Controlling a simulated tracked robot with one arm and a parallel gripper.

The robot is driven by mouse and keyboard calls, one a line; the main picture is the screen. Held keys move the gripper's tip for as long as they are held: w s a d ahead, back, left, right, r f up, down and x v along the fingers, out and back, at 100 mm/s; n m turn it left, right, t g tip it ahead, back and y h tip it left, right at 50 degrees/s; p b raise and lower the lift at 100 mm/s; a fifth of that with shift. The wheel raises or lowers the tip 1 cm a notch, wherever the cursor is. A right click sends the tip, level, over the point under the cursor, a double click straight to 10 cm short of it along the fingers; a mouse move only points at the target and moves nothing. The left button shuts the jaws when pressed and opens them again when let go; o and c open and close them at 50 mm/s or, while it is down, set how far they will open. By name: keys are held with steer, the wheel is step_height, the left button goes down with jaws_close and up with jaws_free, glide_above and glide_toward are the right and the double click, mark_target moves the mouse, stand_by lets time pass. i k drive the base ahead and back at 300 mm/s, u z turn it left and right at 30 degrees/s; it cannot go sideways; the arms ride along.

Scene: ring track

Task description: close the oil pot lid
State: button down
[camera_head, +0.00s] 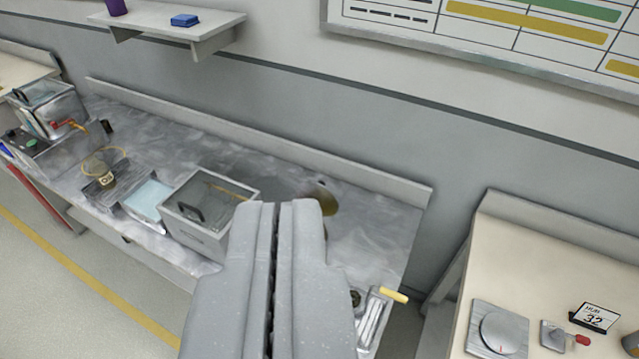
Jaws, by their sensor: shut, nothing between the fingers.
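My gripper (278,207) is large in the lower middle, its two fingers together with nothing between them. Beyond its tips, a steel bench (365,235) runs along the wall. A grey square pot (205,236) with a dark handle at its top stands on the bench, just left of my fingers. A second steel box (50,110) with a dark handle and a red-tipped tap stands at the far left. I cannot tell for certain which is the oil pot, or how its lid sits. A brownish-gold round thing (322,197) is partly hidden behind my right finger.
A shallow tray (150,199) and a ring-topped stand (104,178) lie left of the square pot. A yellow-handled item (393,294) is at the bench's right end. A beige table (540,250) with a dial and a number card stands right. A shelf (165,22) hangs above.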

mark_target(329, 202)
steer(key=u, duration=0.1)
steer(key=i, duration=1.25)
steer(key=z, duration=0.35)
